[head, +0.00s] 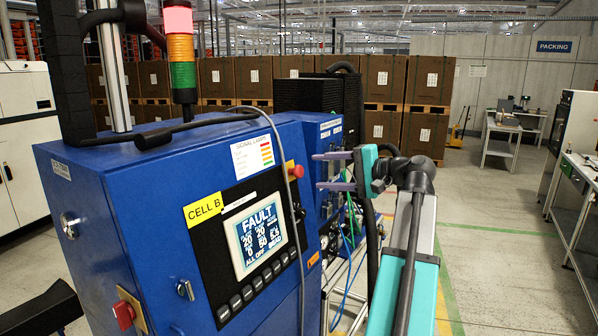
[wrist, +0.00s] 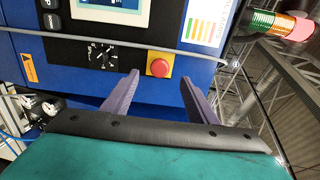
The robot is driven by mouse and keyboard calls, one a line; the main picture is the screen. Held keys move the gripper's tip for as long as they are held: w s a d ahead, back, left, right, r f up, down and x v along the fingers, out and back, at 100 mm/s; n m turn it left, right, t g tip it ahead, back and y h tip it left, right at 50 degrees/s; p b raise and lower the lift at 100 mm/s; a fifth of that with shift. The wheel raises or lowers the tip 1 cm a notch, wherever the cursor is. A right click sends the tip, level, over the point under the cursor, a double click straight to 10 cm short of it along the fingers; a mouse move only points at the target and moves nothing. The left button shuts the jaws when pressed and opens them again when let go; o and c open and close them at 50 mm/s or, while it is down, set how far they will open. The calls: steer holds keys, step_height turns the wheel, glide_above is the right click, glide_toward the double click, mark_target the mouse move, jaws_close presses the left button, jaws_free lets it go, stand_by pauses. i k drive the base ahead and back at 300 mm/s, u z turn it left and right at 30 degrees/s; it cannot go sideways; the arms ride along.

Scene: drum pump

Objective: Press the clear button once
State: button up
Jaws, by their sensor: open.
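A blue cabinet (head: 130,220) carries a black control panel with a lit screen (head: 262,236) reading FAULT. A slanted row of small dark buttons (head: 248,291) runs under the screen; their labels are too small to read, so I cannot tell which is clear. In the wrist view two of these buttons (wrist: 51,12) show at the top left. My gripper (head: 316,171) is open and empty, to the right of the panel, with its purple fingers pointing left. In the wrist view my gripper (wrist: 160,72) faces the panel side with the red mushroom button between its fingertips in the picture.
A red mushroom button (wrist: 160,64) and a rotary knob (wrist: 104,55) sit near the fingers. A grey cable (head: 292,185) hangs across the cabinet front. A stack light (head: 181,50) glows red on top. Open floor lies at right.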

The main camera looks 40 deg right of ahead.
mark_target(257, 283)
steer(key=k, duration=1)
